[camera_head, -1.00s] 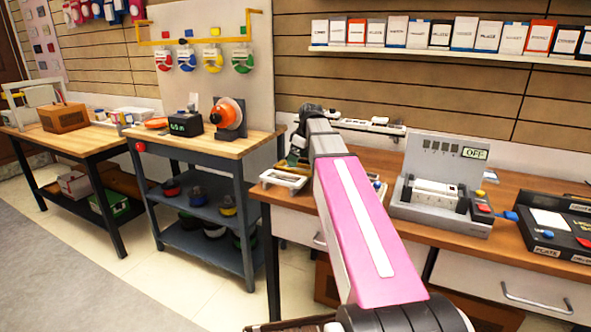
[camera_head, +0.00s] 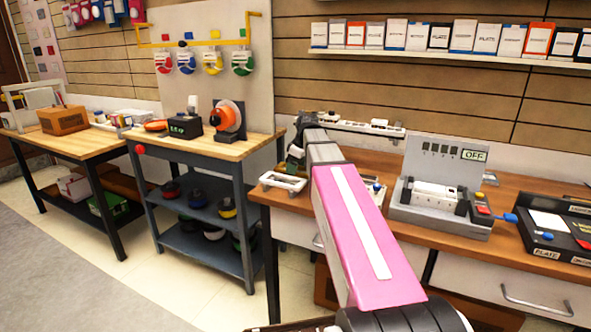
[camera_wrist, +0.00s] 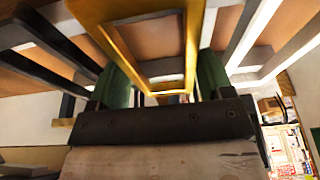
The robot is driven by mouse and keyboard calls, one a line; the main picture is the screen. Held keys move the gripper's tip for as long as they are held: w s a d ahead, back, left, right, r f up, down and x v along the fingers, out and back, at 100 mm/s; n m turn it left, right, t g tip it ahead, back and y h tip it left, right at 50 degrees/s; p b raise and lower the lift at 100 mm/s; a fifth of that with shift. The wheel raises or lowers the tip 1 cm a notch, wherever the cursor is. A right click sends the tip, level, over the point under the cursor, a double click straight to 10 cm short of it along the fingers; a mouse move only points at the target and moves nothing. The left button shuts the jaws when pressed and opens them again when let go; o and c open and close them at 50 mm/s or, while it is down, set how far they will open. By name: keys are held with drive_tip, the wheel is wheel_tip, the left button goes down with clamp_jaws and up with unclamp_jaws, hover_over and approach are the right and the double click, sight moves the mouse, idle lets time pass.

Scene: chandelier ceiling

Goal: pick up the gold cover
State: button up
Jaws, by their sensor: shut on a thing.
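The gold cover is a hollow rectangular frame (camera_wrist: 195,40) in the middle of the wrist view. My gripper (camera_wrist: 163,80) has a green-padded finger on each side of it and is shut on it. The cover's upper part runs out of the picture. In the head view my gripper (camera_head: 296,158) is over the left end of the brown workbench.
A white frame (camera_head: 283,180) lies on the bench just below my gripper; in the wrist view dark frames (camera_wrist: 45,40) are left and white frames (camera_wrist: 225,35) right, close by. A grey test unit (camera_head: 440,190) stands to the right. A blue-grey cart (camera_head: 205,190) stands left.

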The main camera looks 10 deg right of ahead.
drive_tip(key=shift+r, duration=0.15)
wheel_tip(320, 180, up, 4)
drive_tip(key=shift+w+f, duration=0.1)
drive_tip(key=shift+f, duration=0.1)
drive_tip(key=s+a+r, duration=0.5)
drive_tip(key=a+r, duration=0.2)
drive_tip(key=a, duration=0.3)
drive_tip(key=shift+s+a, duration=0.15)
drive_tip(key=shift+a, duration=0.1)
